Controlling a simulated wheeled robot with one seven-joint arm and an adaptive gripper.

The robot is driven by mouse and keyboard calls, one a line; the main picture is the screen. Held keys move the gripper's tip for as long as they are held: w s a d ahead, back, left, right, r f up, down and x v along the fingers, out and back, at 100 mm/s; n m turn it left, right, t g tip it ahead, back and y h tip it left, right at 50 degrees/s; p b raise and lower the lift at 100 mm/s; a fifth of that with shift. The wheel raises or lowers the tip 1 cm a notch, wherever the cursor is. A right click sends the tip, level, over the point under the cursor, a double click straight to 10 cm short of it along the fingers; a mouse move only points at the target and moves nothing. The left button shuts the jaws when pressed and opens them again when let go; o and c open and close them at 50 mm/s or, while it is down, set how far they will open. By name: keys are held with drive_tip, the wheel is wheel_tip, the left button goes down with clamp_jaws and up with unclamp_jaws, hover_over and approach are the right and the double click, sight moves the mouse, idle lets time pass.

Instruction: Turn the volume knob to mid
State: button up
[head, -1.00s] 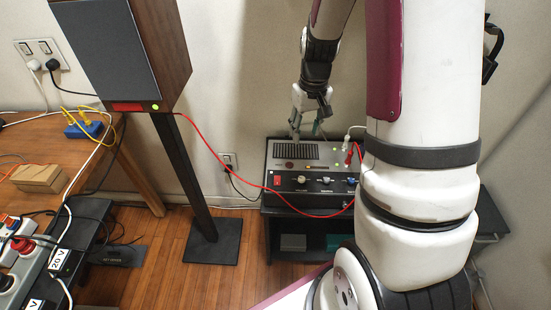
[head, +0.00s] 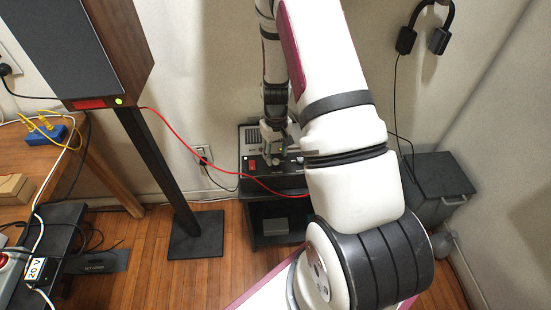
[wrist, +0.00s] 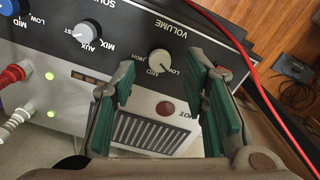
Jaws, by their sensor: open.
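The volume knob (wrist: 160,61) is a pale round knob on the black front panel of the amplifier (wrist: 215,45), under the upside-down word VOLUME in the wrist view. My gripper (wrist: 161,72) is open, with green-padded fingers on either side of the knob in the picture; contact is not visible. In the head view my gripper (head: 273,150) is over the amplifier (head: 250,178), and it hides the volume knob.
A source knob (wrist: 88,31) and a blue knob (wrist: 12,6) sit beside it. Red and white plugs (wrist: 14,75) enter the amplifier's top. A red cable (head: 190,142) runs from the speaker (head: 85,45) past the amplifier's front. Open floor (head: 150,255) lies left.

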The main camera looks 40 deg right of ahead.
sight(276, 161)
drive_tip(key=shift+f, duration=1.55)
clamp_jaws()
drive_tip(key=shift+m, duration=0.3)
drive_tip(key=m+b, duration=0.1)
drive_tip(key=m, duration=0.4)
drive_tip(key=shift+m+b, duration=0.3)
drive_tip(key=shift+b, duration=0.05)
drive_tip(key=m+b, duration=0.1)
drive_tip(key=m, duration=0.4)
drive_tip(key=shift+m, duration=0.4)
